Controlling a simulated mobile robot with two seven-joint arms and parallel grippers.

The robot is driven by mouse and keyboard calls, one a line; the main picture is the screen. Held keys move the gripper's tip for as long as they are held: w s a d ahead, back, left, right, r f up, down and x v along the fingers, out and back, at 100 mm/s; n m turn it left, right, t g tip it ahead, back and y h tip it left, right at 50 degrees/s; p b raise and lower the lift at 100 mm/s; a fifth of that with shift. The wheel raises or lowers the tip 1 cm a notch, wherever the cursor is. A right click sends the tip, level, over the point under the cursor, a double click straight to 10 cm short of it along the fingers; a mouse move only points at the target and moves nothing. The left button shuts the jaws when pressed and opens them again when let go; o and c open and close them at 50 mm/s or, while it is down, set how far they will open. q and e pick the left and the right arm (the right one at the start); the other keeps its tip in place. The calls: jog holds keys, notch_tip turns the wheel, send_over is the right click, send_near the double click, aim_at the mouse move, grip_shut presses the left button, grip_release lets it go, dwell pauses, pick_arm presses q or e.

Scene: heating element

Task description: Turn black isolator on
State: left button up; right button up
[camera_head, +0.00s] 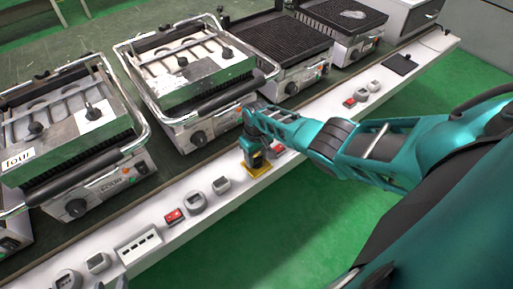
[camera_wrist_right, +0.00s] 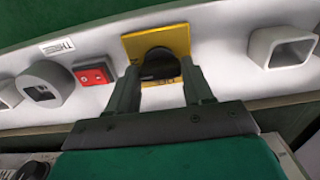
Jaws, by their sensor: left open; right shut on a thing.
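The black isolator knob (camera_wrist_right: 158,64) sits on a yellow plate (camera_wrist_right: 157,40) on the white trunking, seen close in the right wrist view. In the head view the yellow plate (camera_head: 259,172) shows under my right gripper (camera_head: 254,157), which hides the knob there. In the right wrist view my right gripper (camera_wrist_right: 160,70) has one finger on each side of the knob and is shut on it.
Red switches (camera_head: 174,216) and grey sockets (camera_head: 221,184) line the white trunking (camera_head: 240,197) on both sides of the plate. Contact grills (camera_head: 195,75) stand close behind it. A red switch (camera_wrist_right: 94,74) is left of the plate in the wrist view. Green floor in front is open.

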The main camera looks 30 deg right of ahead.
aim_at(257, 158)
dwell(0.4)
jog(key=o, duration=1)
jog(key=shift+o, duration=0.2)
jog(key=shift+r+p, duration=0.35)
jog(key=shift+r, duration=0.2)
notch_tip(257, 158, up, 4)
jog(key=shift+f+p, duration=0.15)
jog(key=shift+p, duration=0.7)
notch_tip(257, 158, up, 7)
